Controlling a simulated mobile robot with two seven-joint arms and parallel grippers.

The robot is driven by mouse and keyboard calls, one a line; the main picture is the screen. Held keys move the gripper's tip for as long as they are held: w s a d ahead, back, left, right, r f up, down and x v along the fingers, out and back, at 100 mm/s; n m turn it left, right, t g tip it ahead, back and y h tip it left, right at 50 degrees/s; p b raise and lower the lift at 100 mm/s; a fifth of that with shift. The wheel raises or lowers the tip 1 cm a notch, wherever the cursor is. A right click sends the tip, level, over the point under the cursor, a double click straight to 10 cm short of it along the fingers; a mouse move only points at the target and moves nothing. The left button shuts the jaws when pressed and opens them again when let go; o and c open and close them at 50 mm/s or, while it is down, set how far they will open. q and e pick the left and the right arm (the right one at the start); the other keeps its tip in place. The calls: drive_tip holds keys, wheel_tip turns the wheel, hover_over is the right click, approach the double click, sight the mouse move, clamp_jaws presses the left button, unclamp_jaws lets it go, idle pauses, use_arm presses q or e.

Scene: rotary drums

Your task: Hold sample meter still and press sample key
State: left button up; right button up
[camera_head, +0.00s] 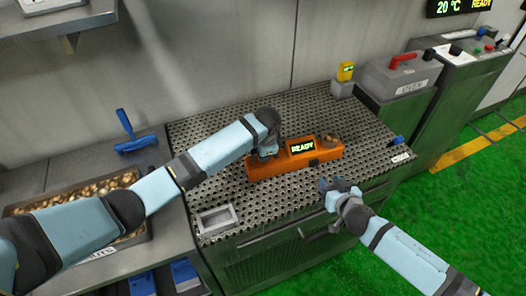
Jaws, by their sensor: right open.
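My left gripper (266,153) is at the meter's left part, pointing down. Its fingers are mostly hidden, so I cannot tell if it grips the meter. My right gripper (338,186) is open and empty, in front of the meter's right half near the bench's front edge, apart from the meter.
The perforated bench (205,150) has free room behind the meter. A small metal tray (218,219) sits at its front left corner. A yellow device (346,71) stands at the back right. A grey box with a red handle (400,75) stands beyond. A brown-filled bin (75,195) is at left.

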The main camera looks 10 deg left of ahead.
drive_tip(key=shift+r, duration=0.2)
drive_tip(key=shift+c, duration=0.4)
clamp_jaws()
idle(1.4)
